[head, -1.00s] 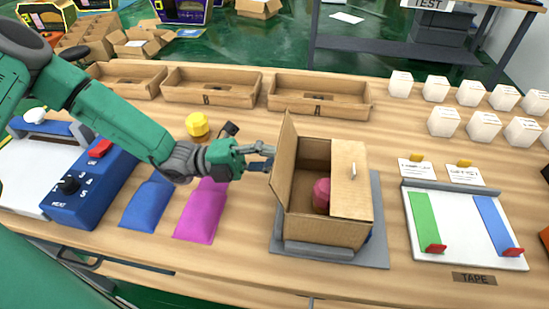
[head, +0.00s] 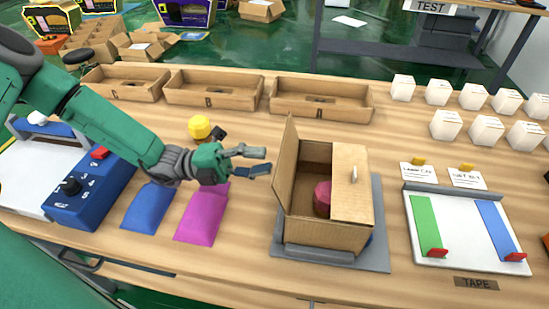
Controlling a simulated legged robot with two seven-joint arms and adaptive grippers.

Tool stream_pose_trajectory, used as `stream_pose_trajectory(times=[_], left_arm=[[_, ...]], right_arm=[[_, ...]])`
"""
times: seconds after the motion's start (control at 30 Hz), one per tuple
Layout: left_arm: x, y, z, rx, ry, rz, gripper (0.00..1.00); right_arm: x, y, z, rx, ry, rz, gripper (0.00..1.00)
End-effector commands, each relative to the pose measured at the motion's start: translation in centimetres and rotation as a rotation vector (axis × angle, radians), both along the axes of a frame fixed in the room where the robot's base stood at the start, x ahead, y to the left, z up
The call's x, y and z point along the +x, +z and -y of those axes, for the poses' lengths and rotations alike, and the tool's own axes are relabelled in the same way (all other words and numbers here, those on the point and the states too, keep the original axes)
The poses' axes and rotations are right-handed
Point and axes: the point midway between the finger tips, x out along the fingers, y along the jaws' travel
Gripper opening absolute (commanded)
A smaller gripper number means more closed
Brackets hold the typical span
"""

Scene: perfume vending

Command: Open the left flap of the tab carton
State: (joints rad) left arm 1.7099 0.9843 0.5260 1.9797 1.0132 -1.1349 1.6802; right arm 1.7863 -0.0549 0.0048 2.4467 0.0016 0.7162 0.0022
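The tab carton (head: 325,232) is a brown cardboard box on a grey base plate (head: 375,255). Its left flap (head: 286,165) stands up, tilted a little outward to the left. Its right flap (head: 351,195) lies flat over the right half and bears a small pale tab (head: 354,174). A dark pink object (head: 321,197) shows inside through the open left half. My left gripper (head: 268,160) is just left of the left flap, its fingers apart and nothing between them. It appears clear of the flap. My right gripper is not in view.
Pink (head: 203,215) and blue (head: 149,207) pouches lie left of the carton. A yellow-capped item (head: 200,127) stands behind my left gripper. Open trays (head: 320,97) line the back. White boxes (head: 446,125) and a white board (head: 465,232) are at the right.

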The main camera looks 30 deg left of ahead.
Motion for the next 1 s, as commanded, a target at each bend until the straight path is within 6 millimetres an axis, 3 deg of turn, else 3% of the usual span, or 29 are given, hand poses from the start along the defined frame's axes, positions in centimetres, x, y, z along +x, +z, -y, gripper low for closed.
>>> stream_pose_trajectory(times=[0.1,0.3,0.87,1.0], left_arm=[[-0.5,-0.6,-1.9,0.001,0.001,0.000,0.24],[-1.0,-1.0,-3.4,0.002,-0.001,0.000,0.24],[-1.0,-1.0,-3.5,0.002,-0.002,-0.002,0.24],[-1.0,0.1,-3.5,0.002,-0.002,-0.001,0.24]], right_arm=[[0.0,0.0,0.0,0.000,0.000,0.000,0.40],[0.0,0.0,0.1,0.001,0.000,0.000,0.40],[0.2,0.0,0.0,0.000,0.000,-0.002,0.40],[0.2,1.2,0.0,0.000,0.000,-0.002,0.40]])
